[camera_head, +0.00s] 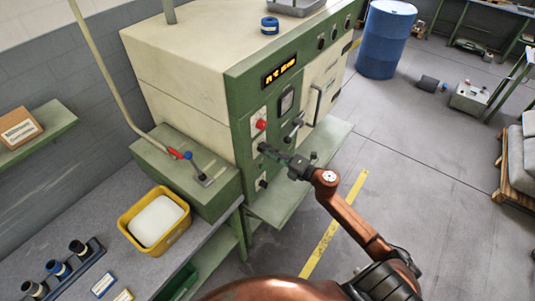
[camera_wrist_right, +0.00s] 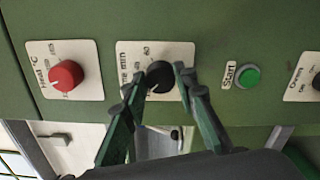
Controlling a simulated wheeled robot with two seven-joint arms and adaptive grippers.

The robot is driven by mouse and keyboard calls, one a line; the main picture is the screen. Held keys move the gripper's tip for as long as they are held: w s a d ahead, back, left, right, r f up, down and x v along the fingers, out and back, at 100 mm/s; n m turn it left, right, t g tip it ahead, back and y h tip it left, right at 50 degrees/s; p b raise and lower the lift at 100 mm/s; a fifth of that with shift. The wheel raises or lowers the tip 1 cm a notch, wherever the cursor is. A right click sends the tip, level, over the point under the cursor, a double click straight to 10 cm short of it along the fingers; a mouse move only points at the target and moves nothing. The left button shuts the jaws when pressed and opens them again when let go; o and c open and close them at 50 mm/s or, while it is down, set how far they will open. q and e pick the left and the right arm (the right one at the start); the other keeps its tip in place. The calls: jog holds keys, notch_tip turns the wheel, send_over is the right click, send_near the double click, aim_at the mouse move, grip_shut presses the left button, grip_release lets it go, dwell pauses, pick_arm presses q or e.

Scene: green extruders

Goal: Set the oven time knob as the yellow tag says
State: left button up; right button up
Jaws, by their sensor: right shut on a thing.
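The black time knob (camera_wrist_right: 159,74) sits on a white plate marked "min", with 60 visible near its top, in the right wrist view. My right gripper (camera_wrist_right: 158,84) is shut on this knob, one finger at each side. The fingers hide part of the plate's scale, and I cannot tell the knob's exact setting. In the head view my right gripper (camera_head: 268,151) is at the green front panel of the oven (camera_head: 190,66). A small yellow tag (camera_head: 123,296) lies on the bench at the bottom edge; its writing is too small to read. My left gripper is not in view.
A red heat knob (camera_wrist_right: 66,75) and a green Start button (camera_wrist_right: 248,76) flank the time knob. A yellow tub (camera_head: 128,219) and a rack of dark cylinders (camera_head: 66,270) stand on the bench. A blue drum (camera_head: 386,42) stands behind; the floor at right has free room.

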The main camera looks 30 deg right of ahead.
jog(key=shift+f+n+b, duration=0.1)
jog(key=shift+n+b, duration=0.7)
jog(key=shift+n, duration=0.4)
jog(key=o, duration=1.2)
jog(key=shift+c, duration=0.2)
jog(key=shift+s, duration=0.1)
jog(key=v, duration=1.2)
jog(key=shift+d, duration=0.1)
